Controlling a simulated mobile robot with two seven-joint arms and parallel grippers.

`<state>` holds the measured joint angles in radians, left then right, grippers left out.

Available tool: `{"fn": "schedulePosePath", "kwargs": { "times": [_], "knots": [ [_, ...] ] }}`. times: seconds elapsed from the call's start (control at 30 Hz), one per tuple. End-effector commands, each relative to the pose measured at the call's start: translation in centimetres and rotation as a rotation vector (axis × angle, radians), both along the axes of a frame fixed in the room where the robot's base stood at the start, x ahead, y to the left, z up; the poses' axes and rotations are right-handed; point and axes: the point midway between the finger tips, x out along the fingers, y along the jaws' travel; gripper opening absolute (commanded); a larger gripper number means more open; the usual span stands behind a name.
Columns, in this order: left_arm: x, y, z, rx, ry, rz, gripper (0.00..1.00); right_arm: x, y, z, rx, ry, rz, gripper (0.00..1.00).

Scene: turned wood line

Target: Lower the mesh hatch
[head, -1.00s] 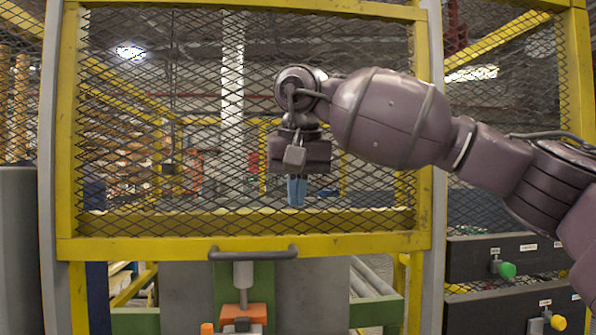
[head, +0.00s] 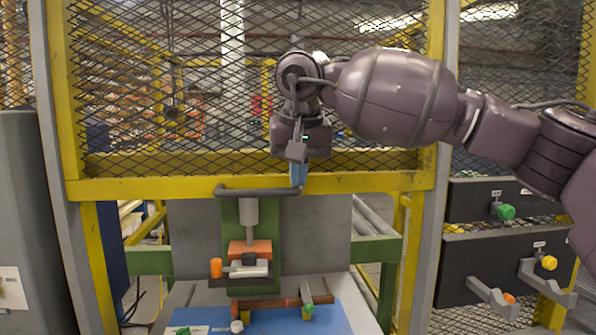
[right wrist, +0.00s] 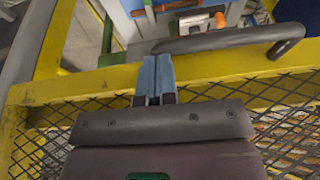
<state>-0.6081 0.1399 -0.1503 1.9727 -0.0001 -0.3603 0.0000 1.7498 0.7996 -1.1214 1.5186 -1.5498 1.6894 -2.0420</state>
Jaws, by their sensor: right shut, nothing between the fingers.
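The mesh hatch is a yellow frame (head: 380,183) filled with dark wire mesh, raised above a work opening in the head view. A dark grey bar handle (head: 245,192) runs along its lower rail; the handle (right wrist: 225,40) also shows in the right wrist view. My right gripper (head: 299,182) is shut and empty, its blue fingers pointing down at the right end of the handle. In the right wrist view the blue fingertips (right wrist: 155,65) lie over the yellow rail beside one end of the handle. I cannot tell whether they touch it. My left gripper is not in view.
Below the hatch, an orange and grey fixture (head: 250,252) stands above a blue mat (head: 330,318) holding small parts. Dark panels with a green knob (head: 506,212) and a yellow knob (head: 549,263) stand at right. A grey cabinet (head: 20,200) stands at left.

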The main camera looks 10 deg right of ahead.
Motion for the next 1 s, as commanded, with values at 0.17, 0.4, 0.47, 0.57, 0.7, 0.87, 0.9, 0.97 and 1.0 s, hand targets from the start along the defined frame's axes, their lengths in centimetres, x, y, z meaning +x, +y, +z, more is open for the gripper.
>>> {"fn": "schedulePosePath", "kwargs": {
  "times": [0.17,0.4,0.47,0.57,0.7,0.87,0.9,0.97,1.0],
  "knots": [
    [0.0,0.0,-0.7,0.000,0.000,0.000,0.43,0.0,0.0,-1.4,-0.001,0.002,0.001,0.00],
    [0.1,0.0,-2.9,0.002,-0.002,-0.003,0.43,0.0,0.0,-7.3,-0.002,0.007,0.002,0.00],
    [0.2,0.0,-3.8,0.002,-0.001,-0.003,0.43,0.1,-0.1,-9.4,-0.003,0.009,0.001,0.00],
    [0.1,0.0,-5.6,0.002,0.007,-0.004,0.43,0.1,-0.1,-13.2,-0.002,0.012,0.002,0.00],
    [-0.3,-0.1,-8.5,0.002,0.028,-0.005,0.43,0.2,-0.1,-18.4,-0.003,0.015,0.002,0.00],
    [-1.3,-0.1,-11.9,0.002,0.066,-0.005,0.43,0.2,-0.1,-24.2,-0.003,0.017,0.002,0.00],
    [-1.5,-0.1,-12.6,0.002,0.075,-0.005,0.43,0.2,0.0,-25.7,-0.002,0.017,0.003,0.00],
    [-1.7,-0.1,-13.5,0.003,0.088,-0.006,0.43,0.2,-0.1,-27.8,-0.001,0.018,0.001,0.00],
    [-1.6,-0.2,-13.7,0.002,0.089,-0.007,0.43,0.2,-0.1,-29.3,-0.003,0.018,0.002,0.00]
  ]
}}
